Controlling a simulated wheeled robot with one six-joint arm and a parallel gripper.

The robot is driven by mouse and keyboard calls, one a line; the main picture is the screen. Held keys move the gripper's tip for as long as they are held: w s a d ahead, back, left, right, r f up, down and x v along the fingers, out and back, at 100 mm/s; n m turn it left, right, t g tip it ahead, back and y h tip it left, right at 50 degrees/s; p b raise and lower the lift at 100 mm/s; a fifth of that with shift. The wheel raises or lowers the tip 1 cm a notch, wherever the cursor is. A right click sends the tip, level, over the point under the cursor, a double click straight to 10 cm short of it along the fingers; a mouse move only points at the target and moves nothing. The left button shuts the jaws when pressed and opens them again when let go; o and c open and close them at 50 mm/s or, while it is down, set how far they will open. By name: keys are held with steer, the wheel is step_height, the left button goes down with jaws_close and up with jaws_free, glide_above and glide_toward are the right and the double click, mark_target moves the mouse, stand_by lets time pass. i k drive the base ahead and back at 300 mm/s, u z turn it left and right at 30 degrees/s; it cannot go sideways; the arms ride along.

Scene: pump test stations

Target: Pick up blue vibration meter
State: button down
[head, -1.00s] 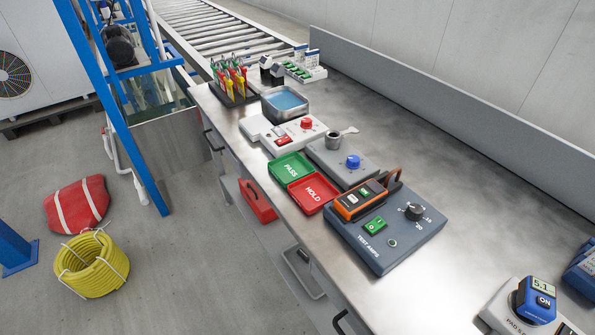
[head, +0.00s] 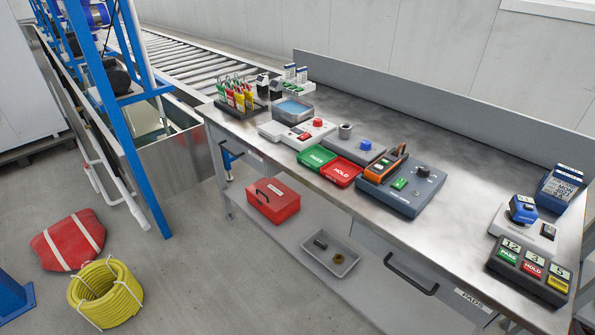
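A small blue meter (head: 523,208) with a light display sits on a light grey pad station (head: 508,222) at the right end of the steel bench. In the earlier picture a device there shows a display and the word ON. My gripper is not in view, so its state does not show.
The steel bench (head: 440,185) runs from upper left to lower right. Next to the pad station stand a dark counter box (head: 531,270) and a blue card holder (head: 560,188). A blue-grey test box (head: 405,192) with an orange clamp meter (head: 384,165) is nearer the middle. Floor in front holds a yellow hose coil (head: 104,292).

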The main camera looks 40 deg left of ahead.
mark_target(519, 211)
steer(key=z, duration=0.05)
steer(key=k, duration=0.1)
steer(key=u, duration=1.5)
steer(key=i, duration=0.5)
steer(key=z, duration=0.7)
steer(key=k, duration=0.65)
steer(key=u, duration=1.05)
steer(key=i, duration=1.3)
steer(key=z, duration=0.25)
